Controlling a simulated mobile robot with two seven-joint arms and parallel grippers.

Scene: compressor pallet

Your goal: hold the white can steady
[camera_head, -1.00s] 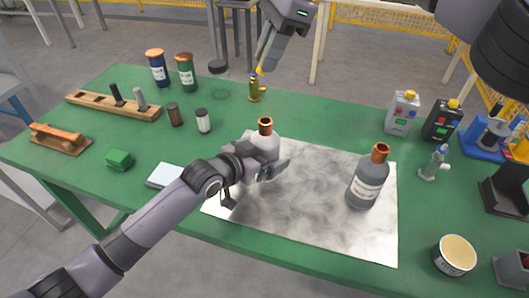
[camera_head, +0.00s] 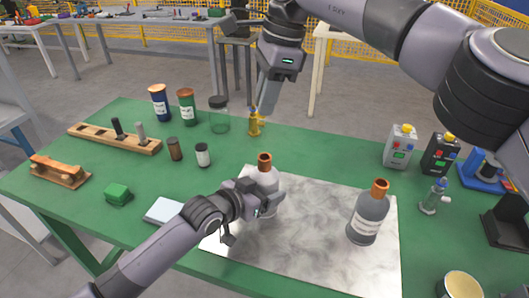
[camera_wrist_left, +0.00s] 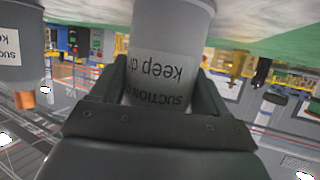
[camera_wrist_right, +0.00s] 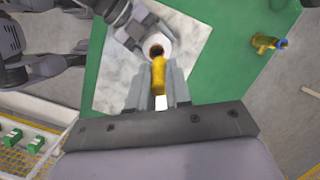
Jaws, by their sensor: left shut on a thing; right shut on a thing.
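The white can (camera_head: 265,180) has a copper-coloured neck and stands upright on the pale marbled mat (camera_head: 300,258). My left gripper (camera_head: 268,203) is shut around its body. In the left wrist view the can (camera_wrist_left: 168,45) sits between the fingers, its label upside down. My right gripper (camera_head: 266,112) points downward above the far part of the table. In the right wrist view it is shut on a small yellow piece (camera_wrist_right: 159,75), with the can's open neck (camera_wrist_right: 157,50) showing beyond it. The fingers hide part of the yellow piece.
A grey bottle (camera_head: 368,218) with a copper neck stands on the mat's right side. A brass fitting (camera_head: 254,125) and lidded glass jar (camera_head: 219,118) stand at the back. A pale block (camera_head: 164,211) lies left of the mat. Two switch boxes stand at the right.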

